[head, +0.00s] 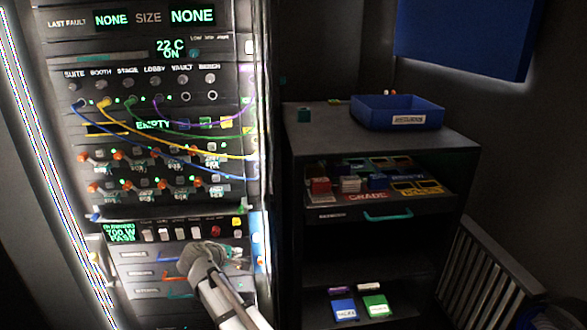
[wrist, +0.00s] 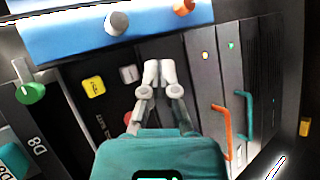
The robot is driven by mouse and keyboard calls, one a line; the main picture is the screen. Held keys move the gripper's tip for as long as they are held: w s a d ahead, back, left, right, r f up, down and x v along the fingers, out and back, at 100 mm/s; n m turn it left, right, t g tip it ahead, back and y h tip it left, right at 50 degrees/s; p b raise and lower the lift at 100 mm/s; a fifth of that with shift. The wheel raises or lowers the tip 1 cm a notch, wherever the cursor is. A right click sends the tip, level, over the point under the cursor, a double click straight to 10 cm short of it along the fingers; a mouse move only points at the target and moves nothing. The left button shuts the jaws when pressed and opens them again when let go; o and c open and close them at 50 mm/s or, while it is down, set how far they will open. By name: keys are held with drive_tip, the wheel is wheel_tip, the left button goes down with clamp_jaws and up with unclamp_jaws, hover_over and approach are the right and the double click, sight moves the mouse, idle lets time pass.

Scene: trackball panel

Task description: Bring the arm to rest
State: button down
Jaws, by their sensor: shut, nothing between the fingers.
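My gripper (wrist: 159,72) is shut and empty in the wrist view, its pale fingertips together in front of the dark panel front. In the head view my gripper (head: 190,258) is at the lower part of the rack (head: 183,210), just below a row of switches. My arm reaches up to it from the bottom edge and hides part of the lower drawers. I cannot tell whether the fingertips touch the panel.
A yellow button (wrist: 94,86), a green knob (wrist: 31,91) and an orange handle (wrist: 222,122) lie around the gripper. Coloured cables (head: 175,145) hang across the rack above. A dark cabinet (head: 385,225) with a blue bin (head: 397,112) on top stands to the right.

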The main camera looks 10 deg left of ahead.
drive_tip(key=s+d+f+m+g, duration=0.2)
drive_tip(key=d+f+m+g, duration=0.15)
drive_tip(key=d, duration=0.95)
drive_tip(key=s+d+f+m+g, duration=0.1)
drive_tip(key=d+f+m+g, duration=0.25)
drive_tip(key=d, duration=1.05)
drive_tip(key=s+d+f+m+g+y, duration=0.2)
drive_tip(key=s+d+m+g+y, duration=0.2)
drive_tip(key=s+d+m, duration=0.7)
drive_tip(key=d+r+n+p, duration=0.1)
drive_tip(key=d+r+p, duration=0.1)
drive_tip(key=r+p, duration=1.3)
drive_tip(key=d+r+n+p, duration=0.2)
drive_tip(key=r+p, duration=1.3)
drive_tip(key=shift+s+d+r, duration=0.15)
drive_tip(key=shift+s+r, duration=0.25)
